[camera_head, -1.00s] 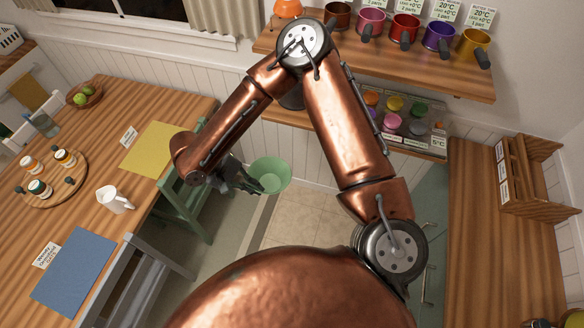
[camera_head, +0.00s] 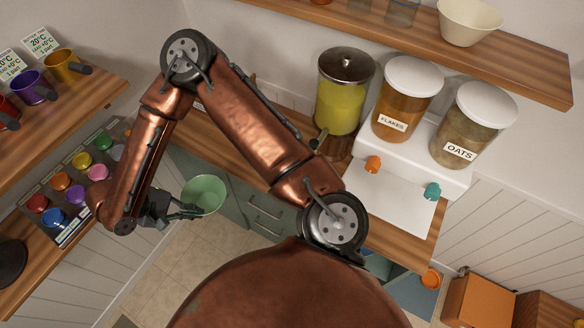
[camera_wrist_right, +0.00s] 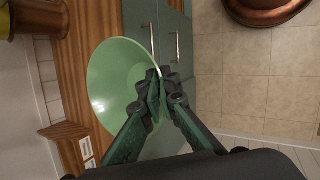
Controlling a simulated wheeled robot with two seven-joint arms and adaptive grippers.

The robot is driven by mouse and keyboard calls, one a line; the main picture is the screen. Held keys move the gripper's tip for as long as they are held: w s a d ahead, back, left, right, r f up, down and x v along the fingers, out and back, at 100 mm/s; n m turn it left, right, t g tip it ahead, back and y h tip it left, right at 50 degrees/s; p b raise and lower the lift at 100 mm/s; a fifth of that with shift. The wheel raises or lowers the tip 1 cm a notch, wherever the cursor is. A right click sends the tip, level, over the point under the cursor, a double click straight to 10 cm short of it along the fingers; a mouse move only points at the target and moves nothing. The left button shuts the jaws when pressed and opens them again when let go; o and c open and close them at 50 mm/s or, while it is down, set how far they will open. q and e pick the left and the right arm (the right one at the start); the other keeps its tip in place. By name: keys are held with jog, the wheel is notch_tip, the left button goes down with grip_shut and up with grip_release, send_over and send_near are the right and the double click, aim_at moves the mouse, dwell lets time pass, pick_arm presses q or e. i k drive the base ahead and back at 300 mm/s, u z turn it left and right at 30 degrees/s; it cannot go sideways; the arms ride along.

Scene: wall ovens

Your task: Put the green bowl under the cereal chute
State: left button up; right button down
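The green bowl (camera_head: 205,194) is held in the air by my right gripper (camera_head: 186,210), left of the counter, with its open side up. In the right wrist view my right gripper (camera_wrist_right: 158,98) is shut on the rim of the bowl (camera_wrist_right: 112,85). The cereal dispenser (camera_head: 420,150) stands on the counter, with a FLAKES jar (camera_head: 407,98) and an OATS jar (camera_head: 474,125). An orange knob (camera_head: 373,164) and a teal knob (camera_head: 432,191) are on its front. The bowl is apart from the dispenser. My left gripper is not in view.
A yellow-filled dispenser (camera_head: 343,95) with a metal lid stands left of the jars. A white panel (camera_head: 392,205) lies in front of the knobs. A shelf (camera_head: 500,55) is above the jars. Drawers (camera_head: 262,215) are below the counter.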

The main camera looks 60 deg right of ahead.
aim_at(410, 206)
jog(key=z, duration=0.65)
jog(key=k, duration=1.3)
jog(key=z, duration=0.8)
